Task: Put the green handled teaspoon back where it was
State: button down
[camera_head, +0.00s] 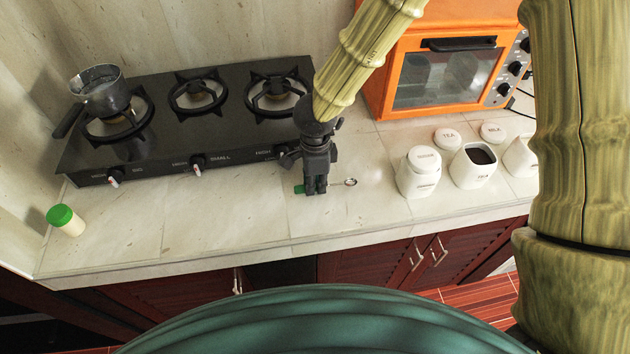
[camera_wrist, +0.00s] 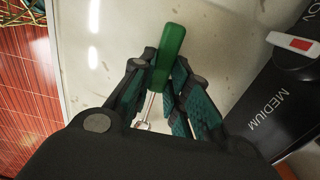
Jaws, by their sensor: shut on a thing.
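The green handled teaspoon (camera_wrist: 168,56) is between the fingers of my gripper (camera_wrist: 160,88) in the wrist view, with its green handle sticking out past the fingertips. In the head view my gripper (camera_head: 316,190) points down at the counter in front of the stove's right end, shut on the teaspoon. The green handle end (camera_head: 299,189) shows left of the fingers and the metal bowl (camera_head: 350,182) shows to the right. The spoon lies roughly level, at or just above the counter; I cannot tell whether it touches.
A black stove (camera_head: 190,125) with a saucepan (camera_head: 100,90) stands behind left. White canisters (camera_head: 418,174), one open (camera_head: 474,168), two loose lids (camera_head: 447,139) and an orange oven (camera_head: 440,70) are to the right. A green-capped shaker (camera_head: 66,220) stands far left. The front counter is clear.

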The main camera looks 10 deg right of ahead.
jog(key=shift+f, duration=0.6)
jog(key=c, duration=1.3)
grip_release()
notch_tip(320, 180, up, 12)
